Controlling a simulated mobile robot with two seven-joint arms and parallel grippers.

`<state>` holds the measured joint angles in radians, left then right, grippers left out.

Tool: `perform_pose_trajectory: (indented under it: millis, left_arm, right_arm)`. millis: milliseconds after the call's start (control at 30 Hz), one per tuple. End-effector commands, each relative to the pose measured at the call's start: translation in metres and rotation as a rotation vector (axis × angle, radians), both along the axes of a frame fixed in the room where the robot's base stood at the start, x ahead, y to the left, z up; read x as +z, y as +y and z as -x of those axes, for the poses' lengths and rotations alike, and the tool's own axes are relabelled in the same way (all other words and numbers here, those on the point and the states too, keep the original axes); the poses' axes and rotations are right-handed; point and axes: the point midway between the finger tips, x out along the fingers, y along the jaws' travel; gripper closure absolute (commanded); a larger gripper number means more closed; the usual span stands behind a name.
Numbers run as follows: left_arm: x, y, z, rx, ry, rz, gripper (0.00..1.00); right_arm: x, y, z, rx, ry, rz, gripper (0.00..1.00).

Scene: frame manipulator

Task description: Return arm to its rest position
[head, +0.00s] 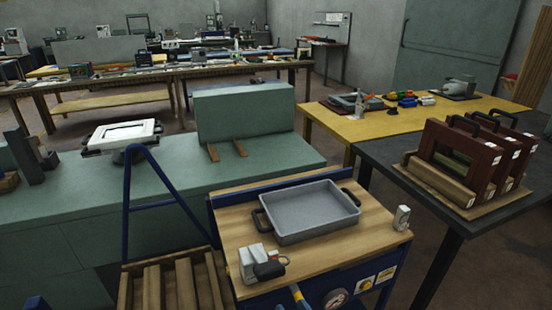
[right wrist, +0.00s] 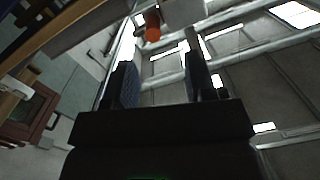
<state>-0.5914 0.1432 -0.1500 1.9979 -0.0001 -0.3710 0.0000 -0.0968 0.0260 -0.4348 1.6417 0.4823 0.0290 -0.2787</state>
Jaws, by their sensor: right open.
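My right gripper (right wrist: 160,55) shows in the right wrist view with its two dark fingers apart and nothing between them. It points up toward the ceiling beams and skylights. I cannot clearly make out this gripper in the head view. My left gripper is in neither view. An orange-ended cylinder (right wrist: 152,27) shows beyond the fingers, apart from them. A wooden edge (right wrist: 50,30) crosses the upper left of the wrist view.
A wood-topped cart (head: 340,245) carries a grey tray (head: 310,210). Dark red frames (head: 470,155) stand in a rack on the right table. A green bench (head: 60,205) lies behind at left.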

Motion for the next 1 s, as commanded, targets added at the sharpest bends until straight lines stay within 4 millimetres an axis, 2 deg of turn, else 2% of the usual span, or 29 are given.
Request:
perform_pose_trajectory:
  millis: [100,167,367,467,600,700,833,1000]
  left_arm:
    - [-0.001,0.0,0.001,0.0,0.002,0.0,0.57]
    - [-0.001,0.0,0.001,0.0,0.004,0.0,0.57]
    - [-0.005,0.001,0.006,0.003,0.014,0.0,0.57]
    - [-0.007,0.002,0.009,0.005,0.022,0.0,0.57]
    - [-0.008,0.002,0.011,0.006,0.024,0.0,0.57]
    - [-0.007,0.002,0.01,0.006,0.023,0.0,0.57]
    - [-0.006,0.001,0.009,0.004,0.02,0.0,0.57]
    - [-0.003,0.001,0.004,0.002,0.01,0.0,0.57]
  right_arm:
    - [0.01,-0.014,-0.003,0.007,0.029,0.036,0.49]
    - [0.006,-0.031,0.002,-0.007,0.063,0.068,0.49]
    - [-0.014,-0.097,0.036,-0.094,0.189,0.183,0.49]
    - [-0.026,-0.136,0.062,-0.153,0.257,0.249,0.49]
    - [-0.042,-0.192,0.111,-0.236,0.35,0.358,0.49]
    - [-0.05,-0.219,0.143,-0.27,0.394,0.407,0.49]
    - [-0.064,-0.232,0.172,-0.284,0.448,0.423,0.49]
    - [-0.07,-0.234,0.184,-0.285,0.471,0.427,0.49]
